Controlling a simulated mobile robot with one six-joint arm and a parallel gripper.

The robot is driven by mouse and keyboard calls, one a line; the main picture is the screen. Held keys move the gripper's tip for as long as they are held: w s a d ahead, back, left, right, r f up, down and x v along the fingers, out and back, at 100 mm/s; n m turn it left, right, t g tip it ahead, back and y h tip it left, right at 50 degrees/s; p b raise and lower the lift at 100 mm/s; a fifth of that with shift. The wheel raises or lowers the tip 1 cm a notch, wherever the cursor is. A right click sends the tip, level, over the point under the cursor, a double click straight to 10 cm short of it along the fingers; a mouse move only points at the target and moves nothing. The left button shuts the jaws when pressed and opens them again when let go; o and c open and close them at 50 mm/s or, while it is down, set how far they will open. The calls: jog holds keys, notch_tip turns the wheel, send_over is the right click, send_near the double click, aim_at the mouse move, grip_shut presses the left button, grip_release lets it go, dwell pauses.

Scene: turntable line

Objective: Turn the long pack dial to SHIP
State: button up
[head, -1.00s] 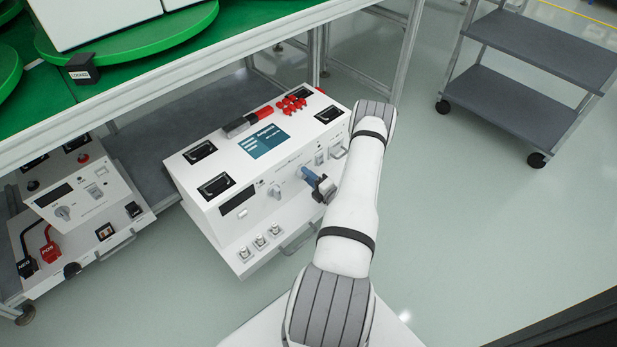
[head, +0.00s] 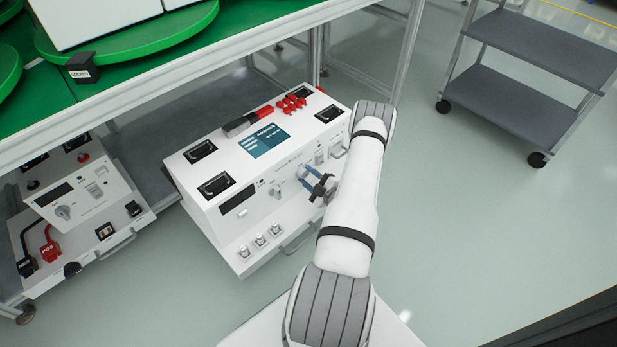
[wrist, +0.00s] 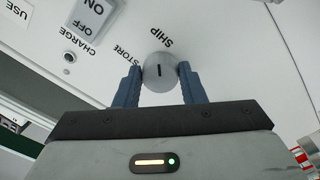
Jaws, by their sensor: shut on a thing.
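The long pack dial (wrist: 159,70) is a round grey knob with a short black mark, on a white panel in the wrist view. Printed words CHARGE, STORE and SHIP (wrist: 161,37) sit around it. The mark runs roughly up the picture, towards SHIP; its exact alignment is hard to tell. My gripper (wrist: 157,74) is shut on the dial, one blue finger on each side. In the head view my gripper (head: 310,180) is at the front face of the white pack unit (head: 215,205), and its fingers partly hide the dial.
An ON switch (wrist: 92,14) is left of the dial in the wrist view. Another grey knob (head: 274,191) is left of my gripper. A smaller unit (head: 80,195) with black and red leads stands at left. A grey cart (head: 525,75) stands at right, with open floor between.

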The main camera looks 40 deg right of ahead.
jog(key=shift+m, duration=0.9)
jog(key=o, duration=1)
jog(key=shift+c, duration=0.2)
jog(key=s+p, duration=0.2)
jog(key=s, duration=0.5)
jog(key=shift+s+d, duration=0.3)
jog(key=shift+s, duration=0.1)
